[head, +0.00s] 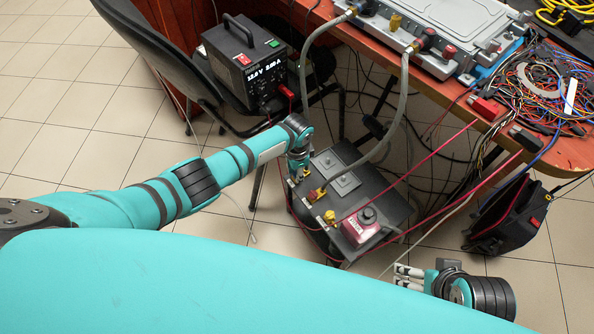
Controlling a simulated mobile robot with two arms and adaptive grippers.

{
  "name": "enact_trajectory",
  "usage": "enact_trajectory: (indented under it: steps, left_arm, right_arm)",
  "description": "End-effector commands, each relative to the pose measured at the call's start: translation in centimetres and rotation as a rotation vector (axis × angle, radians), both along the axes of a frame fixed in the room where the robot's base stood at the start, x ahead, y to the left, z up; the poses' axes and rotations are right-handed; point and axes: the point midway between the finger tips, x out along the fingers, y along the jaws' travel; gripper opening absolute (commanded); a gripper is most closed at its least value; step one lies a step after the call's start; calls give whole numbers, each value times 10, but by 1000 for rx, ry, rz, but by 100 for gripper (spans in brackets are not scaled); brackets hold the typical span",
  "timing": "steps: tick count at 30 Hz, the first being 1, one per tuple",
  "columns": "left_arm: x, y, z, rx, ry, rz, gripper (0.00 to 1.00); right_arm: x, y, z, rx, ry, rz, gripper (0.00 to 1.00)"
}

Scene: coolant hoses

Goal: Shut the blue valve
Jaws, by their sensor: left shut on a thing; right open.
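A dark box-shaped unit (372,188) stands below the table edge, with two grey square panels on top. Yellow fittings (317,194) line its left side, and a red-and-white block with a dark knob (362,224) sits at its near corner. My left gripper (299,174) is shut on a small fitting at the unit's far left corner, near the lower end of a grey hose. The fingers cover most of that fitting, and I cannot make out its colour. I see no clearly blue valve. My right gripper (406,277) is open and empty, low over the floor right of the unit.
A second grey hose (398,115) runs from the silver unit (455,22) on the red-brown table (345,30) to the dark unit. A black power supply (245,60) rests on a chair. Red cables and tangled wires (535,95) hang at right. Floor lies clear at left.

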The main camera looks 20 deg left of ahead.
Motion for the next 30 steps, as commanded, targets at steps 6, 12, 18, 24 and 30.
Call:
enact_trajectory:
  steps: [6, 12, 18, 24, 30]
  left_arm:
    - [0, 1, 0, 1, 0, 0, 46]
    - [0, 0, 0, 0, 0, 0, 48]
    - [1, 0, 6, -1, -2, 0, 48]
    - [0, 0, 33, -1, -3, -1, 48]
    - [1, 0, 76, -1, -4, -1, 48]
  right_arm:
    - [0, 0, 0, 0, 0, 0, 85]
    - [0, 0, 0, 0, -1, 0, 85]
    - [1, 0, 1, 1, -4, -2, 85]
    - [1, 0, 0, 1, -2, -1, 85]
    - [0, 0, 0, 1, -2, -1, 85]
